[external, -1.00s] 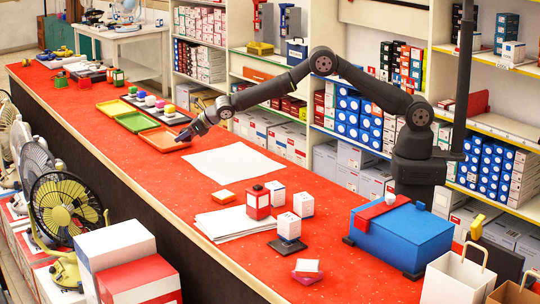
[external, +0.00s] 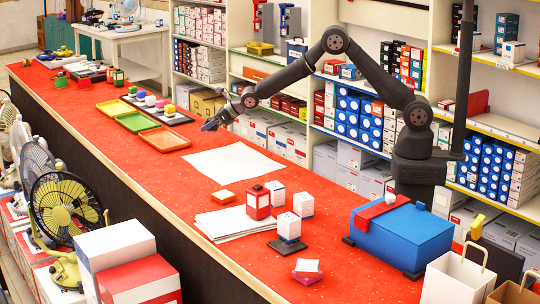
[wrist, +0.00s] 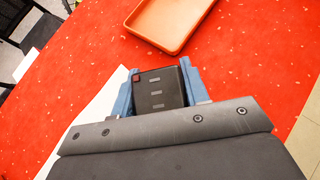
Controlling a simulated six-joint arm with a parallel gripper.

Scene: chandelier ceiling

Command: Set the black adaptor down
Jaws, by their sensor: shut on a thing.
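My gripper (external: 212,124) is raised over the red counter, between the orange tray and the white sheet. In the wrist view its blue fingers (wrist: 158,88) are shut on the black adaptor (wrist: 160,92), a dark block with a small red square and grey marks on its face. The adaptor is hard to make out in the external view. The orange tray (external: 165,139) lies flat on the counter to the left of my gripper. It looks empty where it shows in the wrist view (wrist: 180,38).
A green tray (external: 138,122) and a yellow tray (external: 113,107) lie beyond the orange one. A black tray (external: 178,118) holds several coloured blocks. The white sheet (external: 233,163) is bare. Boxes, a paper stack (external: 226,224) and a blue case (external: 400,240) stand nearer.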

